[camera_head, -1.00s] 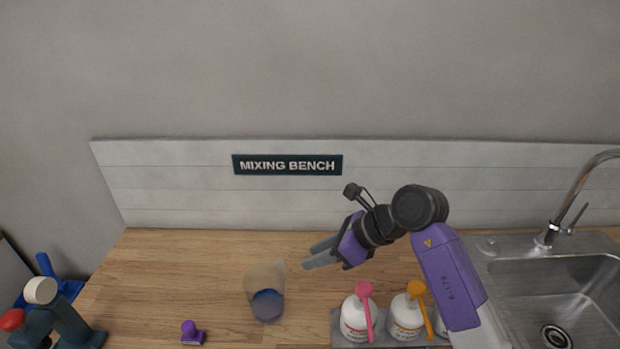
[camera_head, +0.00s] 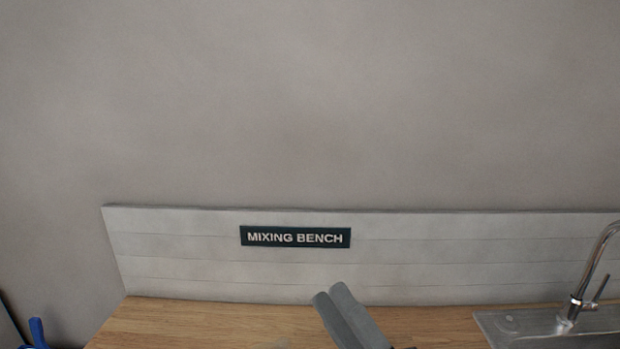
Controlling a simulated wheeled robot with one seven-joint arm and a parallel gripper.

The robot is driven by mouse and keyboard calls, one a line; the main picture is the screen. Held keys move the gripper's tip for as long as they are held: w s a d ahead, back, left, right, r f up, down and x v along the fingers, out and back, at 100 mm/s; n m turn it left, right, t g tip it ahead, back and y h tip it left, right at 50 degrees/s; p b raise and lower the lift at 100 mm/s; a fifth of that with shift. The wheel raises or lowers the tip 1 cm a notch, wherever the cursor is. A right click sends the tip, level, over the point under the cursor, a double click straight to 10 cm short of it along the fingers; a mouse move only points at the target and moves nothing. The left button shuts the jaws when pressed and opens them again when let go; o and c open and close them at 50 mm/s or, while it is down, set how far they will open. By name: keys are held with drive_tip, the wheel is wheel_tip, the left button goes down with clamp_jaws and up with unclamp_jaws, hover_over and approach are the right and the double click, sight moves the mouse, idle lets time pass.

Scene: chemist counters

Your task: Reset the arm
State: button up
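My gripper (camera_head: 331,293) shows at the bottom middle of the head view, in front of the back edge of the wooden bench. Only its two grey fingers are in view, pointing up and slightly left. They lie side by side with no clear gap and nothing shows between them. The rest of my arm is below the picture.
The wooden bench top (camera_head: 200,318) shows as a strip along the bottom, bare at its back. A pale splashback (camera_head: 180,255) with a MIXING BENCH sign (camera_head: 295,237) stands behind it. A sink (camera_head: 520,325) with a metal faucet (camera_head: 590,275) is at right; a blue object (camera_head: 37,332) is at lower left.

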drive_tip(key=s+d+f+m+t+h, duration=0.2)
drive_tip(key=s+d+f+m+h, duration=0.6)
drive_tip(key=m, duration=0.4)
drive_tip(key=s+d+f+m+t+h, duration=0.2)
drive_tip(key=s+d+f+m+h, duration=0.35)
drive_tip(key=m+h, duration=0.65)
drive_tip(key=s+d+f+m+g, duration=0.1)
drive_tip(key=s+f+m+g, duration=0.1)
drive_tip(key=s, duration=0.7)
drive_tip(key=s+d+f+m+g+y, duration=0.1)
drive_tip(key=s+f+g, duration=0.4)
drive_tip(key=s, duration=0.5)
drive_tip(key=shift+d+f+m, duration=0.4)
drive_tip(key=shift+d+f, duration=0.05)
drive_tip(key=shift+f, duration=0.5)
